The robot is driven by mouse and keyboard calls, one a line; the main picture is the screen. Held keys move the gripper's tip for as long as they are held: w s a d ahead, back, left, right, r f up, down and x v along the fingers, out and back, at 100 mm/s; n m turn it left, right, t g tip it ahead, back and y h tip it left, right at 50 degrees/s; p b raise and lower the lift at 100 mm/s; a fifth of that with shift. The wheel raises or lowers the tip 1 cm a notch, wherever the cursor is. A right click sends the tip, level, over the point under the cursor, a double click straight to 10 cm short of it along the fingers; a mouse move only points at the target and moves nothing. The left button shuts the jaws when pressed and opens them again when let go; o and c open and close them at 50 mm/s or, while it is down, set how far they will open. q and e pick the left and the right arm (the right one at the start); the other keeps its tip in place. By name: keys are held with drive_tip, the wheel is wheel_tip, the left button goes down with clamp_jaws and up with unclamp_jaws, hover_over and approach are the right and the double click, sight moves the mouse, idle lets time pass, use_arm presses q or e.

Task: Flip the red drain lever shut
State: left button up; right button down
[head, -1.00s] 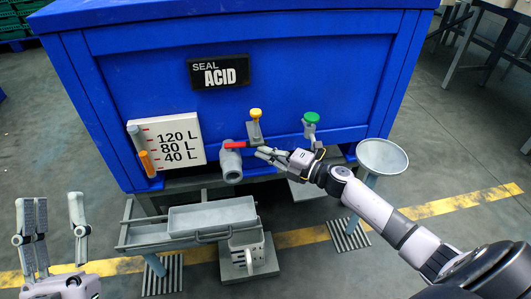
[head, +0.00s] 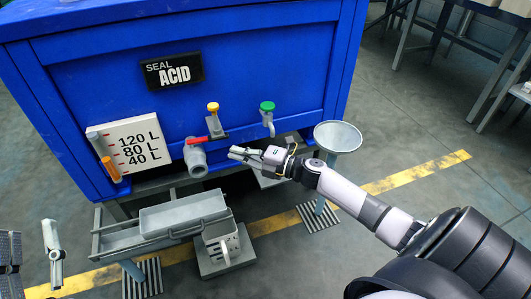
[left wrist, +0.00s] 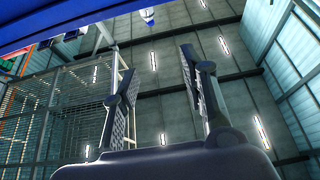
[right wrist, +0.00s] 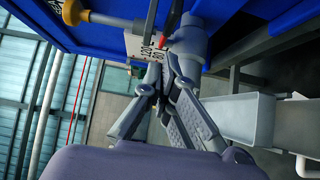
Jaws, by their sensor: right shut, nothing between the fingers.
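The red lever (head: 197,139) lies crosswise just above the grey drain pipe (head: 196,158) on the front of the blue tank (head: 235,65). In the right wrist view the red lever (right wrist: 151,18) shows at the top, by the grey pipe (right wrist: 190,42). My right gripper (head: 233,153) is to the right of the pipe, apart from it in the head view, and is shut and empty. In the right wrist view its fingertips (right wrist: 163,68) overlap the pipe area; contact cannot be told. My left gripper (head: 33,255) is open and empty at the lower left; its fingers (left wrist: 160,85) are spread in the left wrist view.
A yellow-topped valve (head: 213,107) and a green-topped valve (head: 267,107) are right of the lever. A grey tray (head: 183,213) stands below the pipe. A round funnel (head: 338,137) is to the right. The level board (head: 127,146) is left.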

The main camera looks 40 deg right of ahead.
use_arm(q)
drive_tip(key=f+g, duration=0.1)
drive_tip(key=w+f, duration=0.1)
drive_tip(key=f+g+y+p, duration=0.1)
drive_tip(key=f, duration=0.1)
drive_tip(key=shift+w+a+g, duration=0.1)
drive_tip(key=shift+w+g, duration=0.2)
use_arm(e)
drive_tip(key=s+d, duration=0.4)
drive_tip(key=d, duration=0.2)
drive_tip(key=shift+d, duration=0.15)
drive_tip(key=shift+s, duration=0.1)
